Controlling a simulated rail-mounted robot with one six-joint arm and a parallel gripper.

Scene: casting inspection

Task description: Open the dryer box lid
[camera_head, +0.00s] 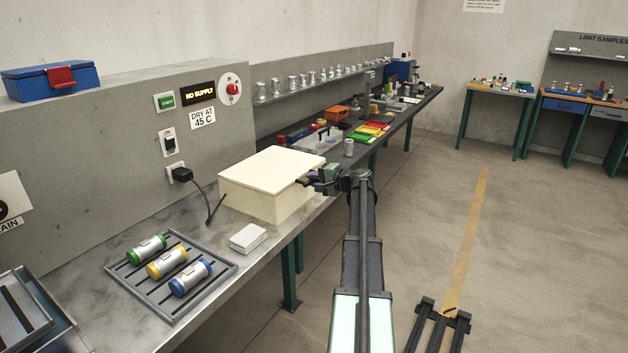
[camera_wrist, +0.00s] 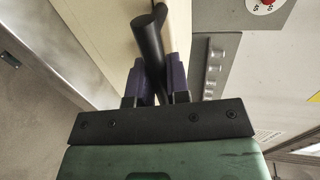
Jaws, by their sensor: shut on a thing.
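The dryer box (camera_head: 250,205) is a cream box on the metal bench, with its flat cream lid (camera_head: 272,165) lying over the top. In the head view the lid looks closed; I cannot make out a gap under it. My gripper (camera_head: 318,182) is at the right edge of the lid. In the wrist view my gripper (camera_wrist: 157,82) has its purple fingers shut on a black bar handle (camera_wrist: 148,42) beside the cream box (camera_wrist: 105,30). The handle is mostly hidden by my gripper in the head view.
A rack (camera_head: 205,295) with green, yellow and blue capped cylinders lies in front of the box, with a small white block (camera_head: 248,238) between. A black cable (camera_head: 205,197) runs from a wall plug down beside the box.

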